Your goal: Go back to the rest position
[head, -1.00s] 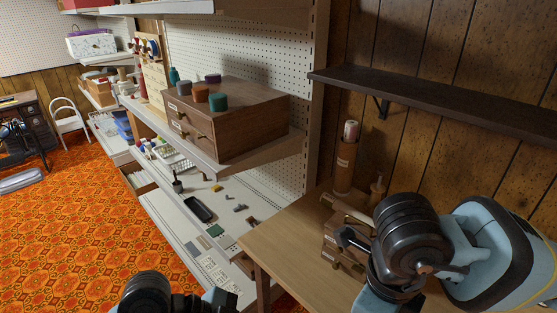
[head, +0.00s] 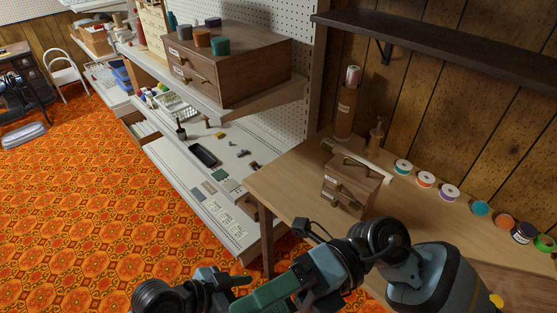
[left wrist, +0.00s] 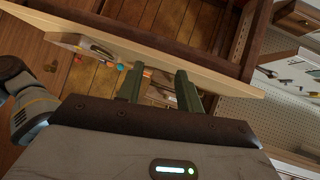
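My left gripper (head: 247,287) is low in the middle of the head view, in front of the wooden table, and partly overlaps my other arm parts. In the left wrist view its two dark green fingers (left wrist: 158,88) stand apart with nothing between them. They point toward the pale edge of a wooden top.
The wooden table (head: 290,188) holds a small drawer box (head: 345,190), a brown cylinder (head: 344,112) and a row of coloured spools, including a teal one (head: 481,208). A shelf unit with a large drawer chest (head: 245,68) stands behind. Open patterned carpet (head: 75,210) lies at left.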

